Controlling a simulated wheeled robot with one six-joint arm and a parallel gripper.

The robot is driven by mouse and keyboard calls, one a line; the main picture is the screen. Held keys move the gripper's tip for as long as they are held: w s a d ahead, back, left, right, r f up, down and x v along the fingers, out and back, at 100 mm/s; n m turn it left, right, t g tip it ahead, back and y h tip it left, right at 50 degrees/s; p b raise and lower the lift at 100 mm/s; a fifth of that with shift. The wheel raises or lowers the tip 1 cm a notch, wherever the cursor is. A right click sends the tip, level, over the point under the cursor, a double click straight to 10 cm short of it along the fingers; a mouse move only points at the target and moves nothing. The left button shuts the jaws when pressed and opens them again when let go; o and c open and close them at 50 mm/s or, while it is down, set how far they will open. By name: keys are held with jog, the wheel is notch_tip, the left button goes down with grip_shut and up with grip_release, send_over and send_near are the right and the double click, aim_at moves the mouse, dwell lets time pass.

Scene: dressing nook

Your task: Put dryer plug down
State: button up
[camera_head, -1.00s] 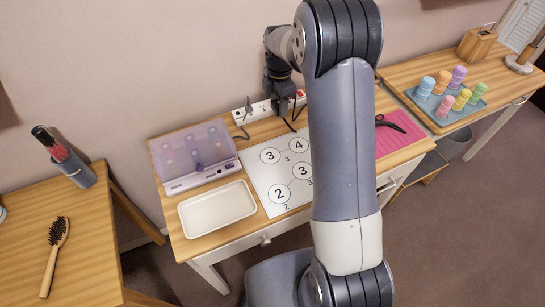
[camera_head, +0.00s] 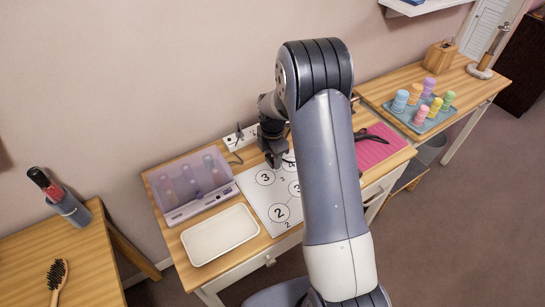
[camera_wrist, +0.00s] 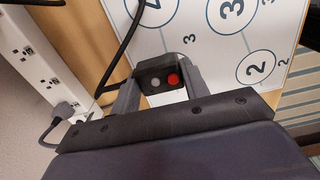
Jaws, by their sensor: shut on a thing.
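My gripper (camera_wrist: 161,90) is shut on the dryer plug (camera_wrist: 158,76), a small black block with a red and a grey button. A black cord runs up from it in the wrist view. In the head view my gripper (camera_head: 273,158) is over the back left part of the white sheet (camera_head: 265,213) with numbered circles, in front of the power strip (camera_head: 232,143). The plug is out of the strip and cannot be made out in the head view. In the wrist view the strip (camera_wrist: 22,38) is at the left, with another grey plug (camera_wrist: 63,111) in it.
A lilac clear-lidded case (camera_head: 184,213) and an empty white tray (camera_head: 190,245) are left of the sheet. A pink mat (camera_head: 392,151) with a black tool (camera_head: 368,137) is at the right. My arm hides the middle of the table.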

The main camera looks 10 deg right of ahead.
jog(key=shift+f, duration=0.75)
jog(key=shift+f+b, duration=0.5)
jog(key=shift+f, duration=0.1)
jog(key=o, duration=1.3)
jog(key=shift+r, duration=0.2)
jog(key=shift+r+p, duration=0.3)
jog(key=shift+p, duration=0.05)
notch_tip(320, 180, up, 12)
jog(key=shift+r+b, duration=0.2)
jog(key=shift+b, duration=0.2)
